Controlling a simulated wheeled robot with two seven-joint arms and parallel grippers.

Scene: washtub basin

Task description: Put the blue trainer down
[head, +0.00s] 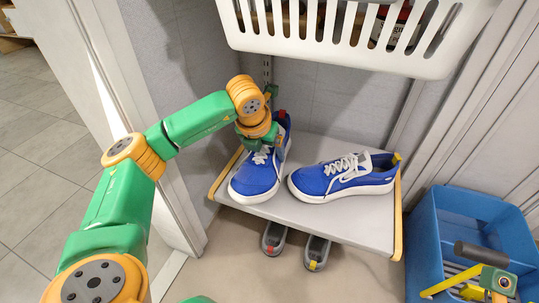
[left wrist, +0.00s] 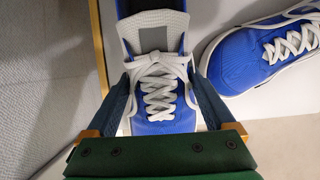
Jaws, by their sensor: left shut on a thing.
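Two blue trainers with white laces and white soles are on a grey shelf (head: 300,222). The left trainer (head: 256,178) points toward me, and my left gripper (head: 262,150) is shut on it around the laced part. In the left wrist view this trainer (left wrist: 160,113) lies between the two fingers of the gripper (left wrist: 165,100). The other trainer (head: 345,178) lies sideways to its right and also shows in the left wrist view (left wrist: 245,60). I cannot tell whether the held trainer touches the shelf. My right gripper is not in view.
A white slatted basket (head: 440,62) hangs above the shelf. A blue bin (head: 428,240) with tools stands at the right. Two grey items (head: 316,252) with coloured tabs lie below the shelf's front edge. A wall edge stands left of the shelf.

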